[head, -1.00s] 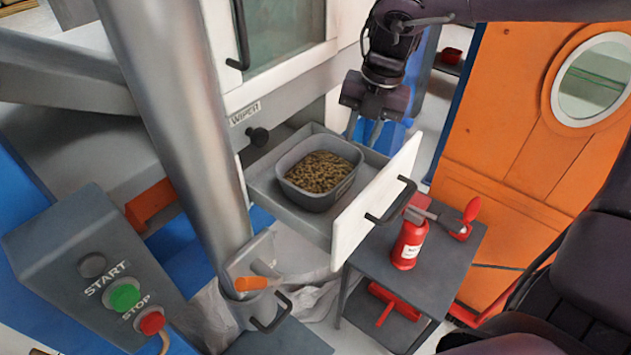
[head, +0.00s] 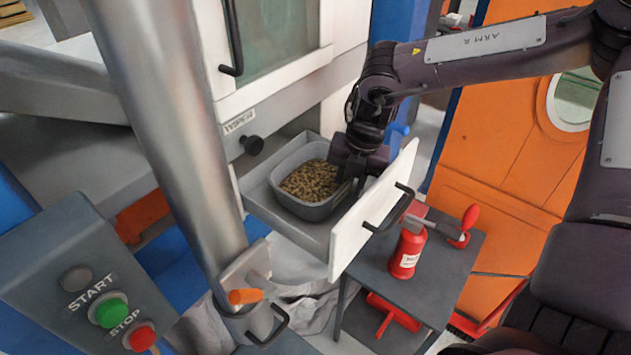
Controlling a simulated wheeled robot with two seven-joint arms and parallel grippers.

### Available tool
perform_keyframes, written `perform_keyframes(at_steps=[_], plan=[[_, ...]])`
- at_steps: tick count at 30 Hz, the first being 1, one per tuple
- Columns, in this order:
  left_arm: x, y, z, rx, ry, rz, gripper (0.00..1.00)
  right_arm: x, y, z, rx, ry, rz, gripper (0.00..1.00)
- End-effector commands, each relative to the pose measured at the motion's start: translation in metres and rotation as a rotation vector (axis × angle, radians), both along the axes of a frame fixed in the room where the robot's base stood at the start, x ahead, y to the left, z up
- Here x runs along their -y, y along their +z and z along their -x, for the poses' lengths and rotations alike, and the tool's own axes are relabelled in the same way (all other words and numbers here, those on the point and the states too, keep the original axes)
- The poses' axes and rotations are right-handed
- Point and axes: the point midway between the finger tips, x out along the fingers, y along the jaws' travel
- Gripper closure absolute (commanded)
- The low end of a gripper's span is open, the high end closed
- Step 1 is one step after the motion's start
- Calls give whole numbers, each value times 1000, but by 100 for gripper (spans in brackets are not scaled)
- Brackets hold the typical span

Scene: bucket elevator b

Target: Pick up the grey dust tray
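The grey dust tray (head: 312,210) is a rounded grey tub holding brown grain-like material. It sits upright in an open drawer (head: 257,190) with a white front panel. My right gripper (head: 350,186) points down at the tray's right rim, between the tray and the drawer front. Its fingers are largely hidden, so I cannot tell whether they touch or grip the rim. My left gripper is out of view.
A grey side table (head: 440,262) with a red bottle (head: 407,250) stands right of the drawer. A metal column (head: 175,130) and a START/STOP box (head: 90,285) stand left. A black WIPER knob (head: 252,145) sits behind the drawer.

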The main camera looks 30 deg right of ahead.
Motion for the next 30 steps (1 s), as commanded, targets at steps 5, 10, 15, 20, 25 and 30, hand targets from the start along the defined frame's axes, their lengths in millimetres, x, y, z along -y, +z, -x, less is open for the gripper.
perform_keyframes(at_steps=[5,10,15,20,25,30], plan=[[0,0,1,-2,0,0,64,0,-2,-1,2,0,-1,72],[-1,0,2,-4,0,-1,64,0,-1,-1,1,0,0,86],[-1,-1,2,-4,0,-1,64,0,-1,-1,1,0,0,100],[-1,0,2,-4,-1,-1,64,0,-1,-1,2,0,-1,100],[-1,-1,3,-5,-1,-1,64,0,-1,-1,2,0,-1,100],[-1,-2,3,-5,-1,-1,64,0,6,-1,2,0,-1,100]])
